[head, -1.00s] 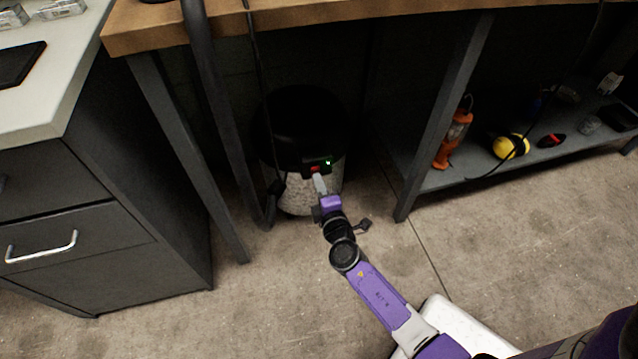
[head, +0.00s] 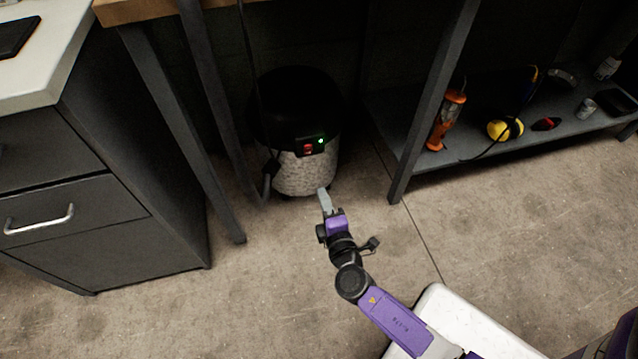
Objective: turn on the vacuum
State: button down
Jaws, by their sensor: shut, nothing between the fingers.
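The vacuum (head: 303,174) stands on the floor under the bench, with a black top and a pale, speckled lower body. On its front is a dark panel with a red switch (head: 308,149) and a lit green light (head: 321,141). My gripper (head: 323,192) is shut and empty. Its tip shows just below the vacuum's front in the head view, apart from the switch.
Bench legs stand on both sides, one at the right (head: 432,100). A drawer cabinet (head: 75,225) is at left. A low shelf (head: 480,150) at right holds an orange lamp and yellow earmuffs. The floor in front is clear.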

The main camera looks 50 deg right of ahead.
jog(key=shift+s+a+f, duration=0.15)
jog(key=shift+s+a, duration=0.45)
jog(key=shift+s, duration=0.3)
jog(key=s+a+r+m+t+y, duration=0.1)
jog(key=s+a+r+m+y, duration=0.1)
jog(key=s+a+r+y, duration=0.3)
jog(key=s+a+r+m+y, duration=0.1)
jog(key=s+a+m+y, duration=0.25)
jog(key=a, duration=0.45)
jog(key=s+a+r+m+p, duration=0.1)
jog(key=s+r+m, duration=0.2)
jog(key=s+r, duration=0.5)
jog(key=s+a+r+m, duration=0.2)
jog(key=s+r+m, duration=0.1)
jog(key=s+r, duration=0.4)
notch_tip(320, 180, up, 32)
jog(key=p, duration=3.2)
jog(key=shift+r+y+p, duration=0.2)
jog(key=shift+y+p, duration=0.1)
jog(key=shift+y, duration=0.05)
